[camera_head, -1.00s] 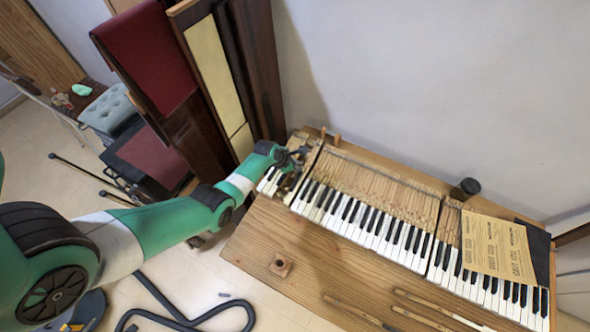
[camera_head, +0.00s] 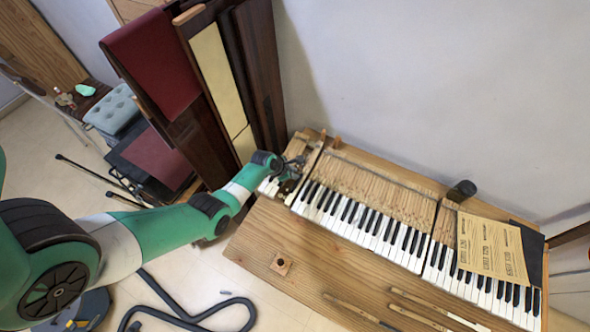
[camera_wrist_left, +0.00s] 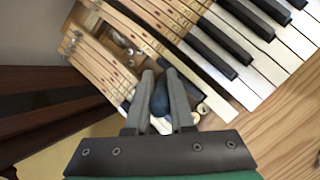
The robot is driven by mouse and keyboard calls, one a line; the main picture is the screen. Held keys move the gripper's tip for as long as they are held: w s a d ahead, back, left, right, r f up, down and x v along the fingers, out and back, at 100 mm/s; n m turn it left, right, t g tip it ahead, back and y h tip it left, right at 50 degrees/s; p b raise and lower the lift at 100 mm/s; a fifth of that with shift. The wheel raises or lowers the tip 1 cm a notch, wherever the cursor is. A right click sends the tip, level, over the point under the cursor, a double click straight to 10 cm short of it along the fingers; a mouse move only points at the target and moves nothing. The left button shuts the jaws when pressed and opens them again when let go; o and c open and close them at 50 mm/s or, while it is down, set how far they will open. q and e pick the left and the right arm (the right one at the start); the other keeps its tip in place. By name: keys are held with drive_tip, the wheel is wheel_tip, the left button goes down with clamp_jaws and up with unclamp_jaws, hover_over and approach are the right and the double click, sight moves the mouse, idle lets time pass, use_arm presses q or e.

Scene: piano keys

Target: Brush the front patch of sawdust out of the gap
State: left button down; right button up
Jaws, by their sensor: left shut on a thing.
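My left gripper (camera_head: 291,170) is over the left end of the piano keyboard (camera_head: 365,222). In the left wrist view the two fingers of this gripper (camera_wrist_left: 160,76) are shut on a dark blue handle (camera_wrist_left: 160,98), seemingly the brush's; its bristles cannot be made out. The gap (camera_wrist_left: 122,42) in the key row lies just beyond the fingertips, with wooden key levers on both sides. Small brownish and pale bits show in it. The front of the gap is hidden by the fingers, so the front sawdust patch cannot be made out. My right gripper is not in view.
Printed sheets (camera_head: 492,247) lie over the right keys. A dark cylinder (camera_head: 462,190) stands behind the keyboard. Tall dark panels (camera_head: 250,80) stand close behind my left arm.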

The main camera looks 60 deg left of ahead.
use_arm(q)
drive_tip(key=shift+s+d+r+p, duration=0.1)
drive_tip(key=shift+s+d+p, duration=0.2)
drive_tip(key=shift+s+p, duration=0.15)
drive_tip(key=shift+s+d, duration=0.1)
drive_tip(key=shift+s+d+p, duration=0.6)
drive_tip(key=shift+s+p, duration=0.2)
drive_tip(key=shift+w+a+f+b, duration=0.3)
drive_tip(key=shift+w+a+b, duration=0.15)
drive_tip(key=shift+b, duration=0.2)
drive_tip(key=shift+w+a+r, duration=0.1)
drive_tip(key=shift+w+a, duration=0.1)
drive_tip(key=shift+w, duration=0.15)
